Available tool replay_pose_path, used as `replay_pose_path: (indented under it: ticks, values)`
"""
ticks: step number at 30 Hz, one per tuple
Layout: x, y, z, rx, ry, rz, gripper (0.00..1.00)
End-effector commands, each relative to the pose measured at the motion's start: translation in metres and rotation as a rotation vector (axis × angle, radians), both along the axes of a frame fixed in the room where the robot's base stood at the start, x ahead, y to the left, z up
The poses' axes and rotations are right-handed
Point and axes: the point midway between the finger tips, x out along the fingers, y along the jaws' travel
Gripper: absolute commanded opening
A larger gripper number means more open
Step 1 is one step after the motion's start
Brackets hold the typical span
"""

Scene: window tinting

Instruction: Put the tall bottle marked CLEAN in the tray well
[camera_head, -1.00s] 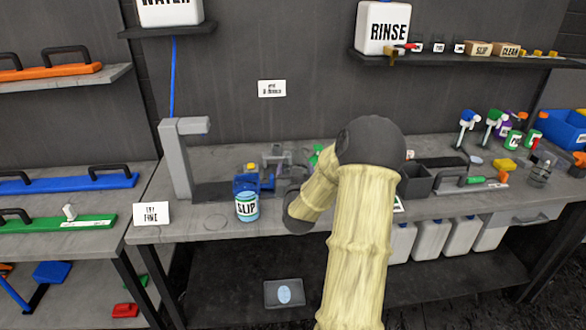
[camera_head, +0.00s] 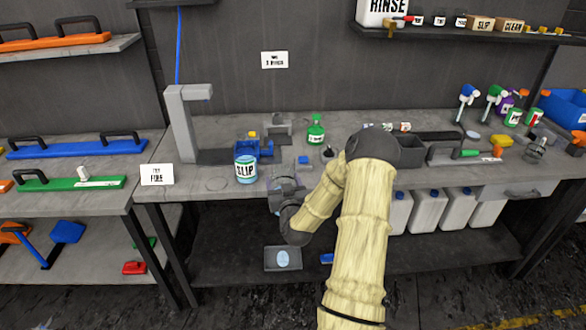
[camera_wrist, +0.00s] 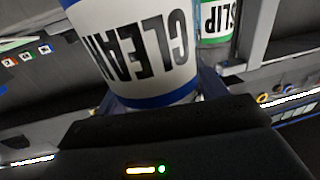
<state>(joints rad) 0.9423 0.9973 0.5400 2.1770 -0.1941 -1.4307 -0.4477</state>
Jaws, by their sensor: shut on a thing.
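The bottle marked CLEAN (camera_wrist: 140,45) fills the upper middle of the wrist view, white with a dark blue band, its lettering upside down there. My gripper (camera_head: 284,188) is shut on it. I cannot tell whether this is the tray with the well.
A green bottle (camera_head: 316,131) stands behind. A grey post (camera_head: 180,140) rises at the left. A green-banded SLIP container (camera_wrist: 215,20) shows in the wrist view.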

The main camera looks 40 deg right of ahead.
Motion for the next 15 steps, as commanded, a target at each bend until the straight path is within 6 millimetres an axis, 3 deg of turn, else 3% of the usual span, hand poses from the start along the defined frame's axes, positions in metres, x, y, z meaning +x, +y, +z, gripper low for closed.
replay_pose_path:
  ticks: [8, 15]
  values:
    - [-0.002, 0.064, -0.076, 0.013, 0.002, 0.14, 0.44]
    - [-0.02, 0.138, -0.139, 0.017, -0.002, 0.267, 0.44]
